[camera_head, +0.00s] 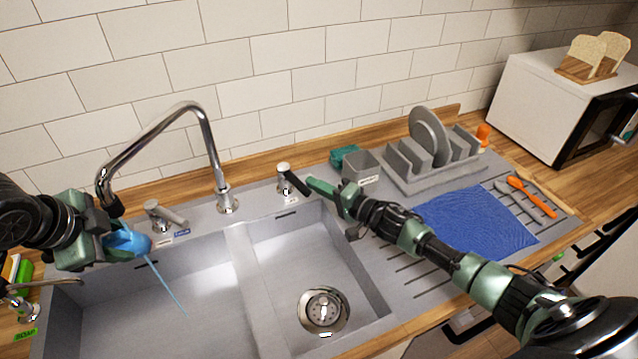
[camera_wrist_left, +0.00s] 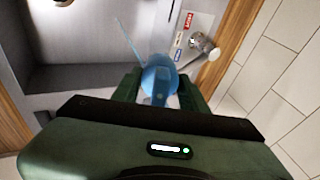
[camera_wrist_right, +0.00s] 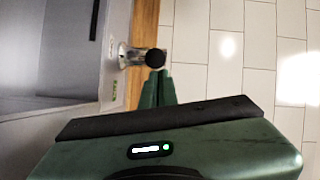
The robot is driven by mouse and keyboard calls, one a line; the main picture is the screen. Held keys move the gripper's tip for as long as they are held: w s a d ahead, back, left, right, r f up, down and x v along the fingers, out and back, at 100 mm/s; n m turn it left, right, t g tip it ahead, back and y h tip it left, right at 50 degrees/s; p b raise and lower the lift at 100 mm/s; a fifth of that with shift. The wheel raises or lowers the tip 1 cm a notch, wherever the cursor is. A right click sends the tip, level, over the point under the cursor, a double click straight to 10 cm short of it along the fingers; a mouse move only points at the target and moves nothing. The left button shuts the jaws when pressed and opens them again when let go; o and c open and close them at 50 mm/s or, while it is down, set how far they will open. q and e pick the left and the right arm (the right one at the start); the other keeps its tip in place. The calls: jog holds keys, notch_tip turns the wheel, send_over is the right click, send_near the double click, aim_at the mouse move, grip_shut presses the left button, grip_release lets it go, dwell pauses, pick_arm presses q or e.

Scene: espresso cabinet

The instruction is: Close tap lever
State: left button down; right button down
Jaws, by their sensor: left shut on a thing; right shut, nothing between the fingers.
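A chrome tap with a short black lever (camera_head: 296,180) stands at the back rim of the sink, right of the tall spout (camera_head: 195,125). My right gripper (camera_head: 318,187) is shut and empty, with its fingertips beside the lever's black end. The black end (camera_wrist_right: 155,58) shows just ahead of the fingertips in the right wrist view; contact cannot be told. A second chrome lever (camera_head: 165,216) with red and blue labels sits left of the spout. My left gripper (camera_head: 122,236) is shut on a translucent blue thing (camera_head: 130,241) with a thin blue shaft, near the spout's end.
The sink has two basins, with a drain (camera_head: 324,311) in the right one. The tiled wall is close behind.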

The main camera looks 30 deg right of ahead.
jog(key=shift+s+a, duration=0.3)
jog(key=shift+a, duration=0.35)
jog(key=shift+s+a, duration=0.25)
jog(key=shift+a, duration=0.4)
pick_arm(q)
jog(key=shift+d, duration=0.2)
pick_arm(e)
jog(key=shift+f, duration=0.1)
pick_arm(q)
jog(key=shift+s+a, duration=0.1)
jog(key=shift+a, duration=0.3)
jog(key=shift+d, duration=0.15)
pick_arm(e)
jog(key=v, duration=0.3)
jog(key=d+v, duration=0.1)
jog(key=v, duration=0.3)
jog(key=r+v, duration=0.1)
jog(key=v, duration=0.3)
jog(key=shift+w+d, duration=0.25)
jog(key=shift+d, duration=0.05)
jog(key=shift+s+d, duration=0.1)
jog(key=shift+s, duration=0.05)
